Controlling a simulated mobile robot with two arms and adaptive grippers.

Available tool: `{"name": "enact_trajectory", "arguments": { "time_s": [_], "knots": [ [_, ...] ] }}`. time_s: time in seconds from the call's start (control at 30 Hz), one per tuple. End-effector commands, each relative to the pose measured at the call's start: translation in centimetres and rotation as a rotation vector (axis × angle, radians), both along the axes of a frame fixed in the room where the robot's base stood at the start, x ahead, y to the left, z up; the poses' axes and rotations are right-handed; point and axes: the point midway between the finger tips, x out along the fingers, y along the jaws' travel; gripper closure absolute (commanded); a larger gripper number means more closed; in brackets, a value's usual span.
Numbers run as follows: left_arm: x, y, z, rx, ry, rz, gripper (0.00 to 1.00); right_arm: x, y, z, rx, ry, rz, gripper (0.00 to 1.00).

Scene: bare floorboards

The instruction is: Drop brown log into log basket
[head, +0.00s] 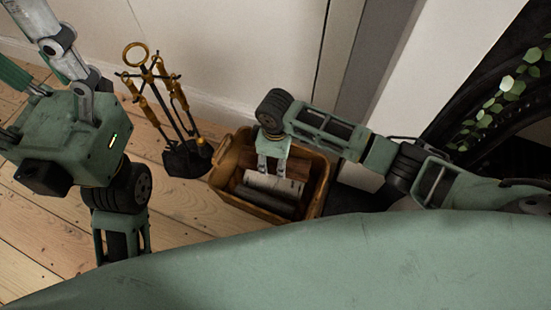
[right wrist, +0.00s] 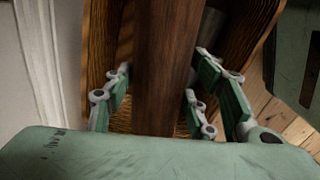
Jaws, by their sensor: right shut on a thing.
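My right gripper (head: 271,172) points down over the basket. In the right wrist view its fingers (right wrist: 160,90) are on both sides of the brown log (right wrist: 165,55), shut on it. The log lies lengthwise between the fingers, within the basket's outline. I cannot tell whether it touches the basket floor.
A pale log (head: 274,183) and a dark log (head: 266,198) lie in the basket. A fire tool stand (head: 185,160) is left of it. A white wall (head: 225,55) is behind, and a dark fireplace with green leaves (head: 495,103) is at right. Bare floorboards (head: 50,210) lie at left.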

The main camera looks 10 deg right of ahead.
Motion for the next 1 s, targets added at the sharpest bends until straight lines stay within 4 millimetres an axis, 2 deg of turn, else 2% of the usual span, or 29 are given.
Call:
{"name": "enact_trajectory", "arguments": {
  "time_s": [0.27, 0.3, 0.5, 0.83, 1.0],
  "knots": [
    [0.0, 0.0, 0.1, 0.001, -0.003, 0.000, 0.26, 0.1, 0.0, 0.1, 0.001, -0.002, 0.000, 0.89],
    [0.0, 0.0, 0.1, 0.001, -0.003, 0.000, 0.26, 0.1, 0.0, 0.1, 0.001, -0.002, 0.000, 0.45],
    [0.0, 0.0, 0.1, 0.001, -0.003, 0.000, 0.26, 0.0, 0.0, 0.0, 0.000, -0.001, 0.000, 0.28],
    [0.0, 0.0, 0.0, 0.000, -0.002, 0.000, 0.26, 0.0, 0.0, 0.0, 0.000, 0.001, 0.000, 0.27],
    [0.0, 0.0, 0.0, 0.001, -0.002, 0.000, 0.26, 0.1, 0.0, 1.6, 0.002, -0.002, 0.000, 0.27]
  ]
}}
